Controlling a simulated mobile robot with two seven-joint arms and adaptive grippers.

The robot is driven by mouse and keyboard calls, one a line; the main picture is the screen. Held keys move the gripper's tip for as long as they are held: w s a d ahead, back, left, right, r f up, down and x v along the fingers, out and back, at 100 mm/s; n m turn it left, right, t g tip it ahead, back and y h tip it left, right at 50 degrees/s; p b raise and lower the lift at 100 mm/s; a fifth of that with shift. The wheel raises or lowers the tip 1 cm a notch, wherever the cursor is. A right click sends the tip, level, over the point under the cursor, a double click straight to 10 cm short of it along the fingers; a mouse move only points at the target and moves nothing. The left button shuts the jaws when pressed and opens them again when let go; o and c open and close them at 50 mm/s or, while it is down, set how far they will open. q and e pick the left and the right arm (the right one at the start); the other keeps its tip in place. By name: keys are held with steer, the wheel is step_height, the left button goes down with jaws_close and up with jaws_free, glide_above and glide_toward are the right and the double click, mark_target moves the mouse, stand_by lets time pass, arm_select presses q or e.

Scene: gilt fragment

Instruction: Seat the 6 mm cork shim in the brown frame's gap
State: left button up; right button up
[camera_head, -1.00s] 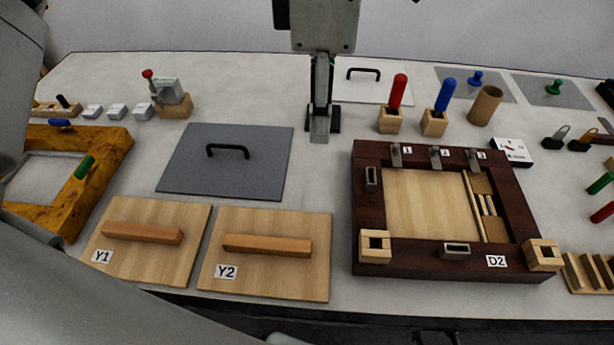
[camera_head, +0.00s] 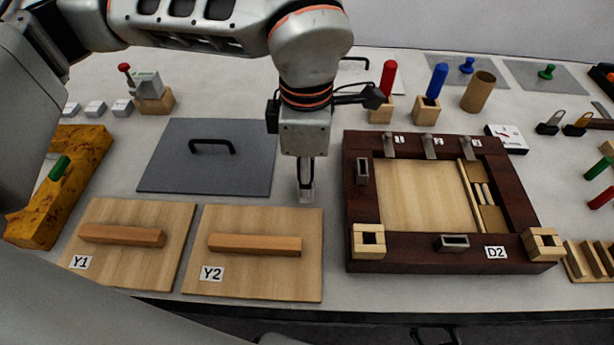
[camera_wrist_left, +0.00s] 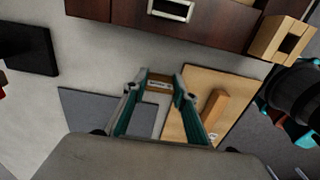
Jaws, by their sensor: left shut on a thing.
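The dark brown frame marked D2 (camera_head: 400,247) lies on the table at the right, with a pale panel (camera_head: 425,190) inside it. Right of the panel are a thin pale strip and brown and pale pieces (camera_head: 487,192) in a narrow space. My left gripper (camera_head: 305,193) is low over the table, left of the frame and behind board Y2. In the left wrist view my left gripper (camera_wrist_left: 159,76) is shut on a small brown piece with a white label, seemingly the cork shim (camera_wrist_left: 158,85); I cannot read its label. The frame's edge (camera_wrist_left: 120,12) shows beyond it. My right gripper is out of view.
Handled boards Y1 (camera_head: 105,210) and Y2 (camera_head: 225,285) lie in front left, and a grey handled plate (camera_head: 180,175) behind. Red (camera_head: 389,75) and blue (camera_head: 437,80) handles and a brown cup (camera_head: 478,92) stand behind the frame. Pale blocks (camera_head: 369,245) sit on its front corners.

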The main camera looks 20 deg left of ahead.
arm_select(q)
steer(key=shift+f, duration=0.25)
steer(key=shift+f, duration=0.15)
steer(key=o, duration=0.7)
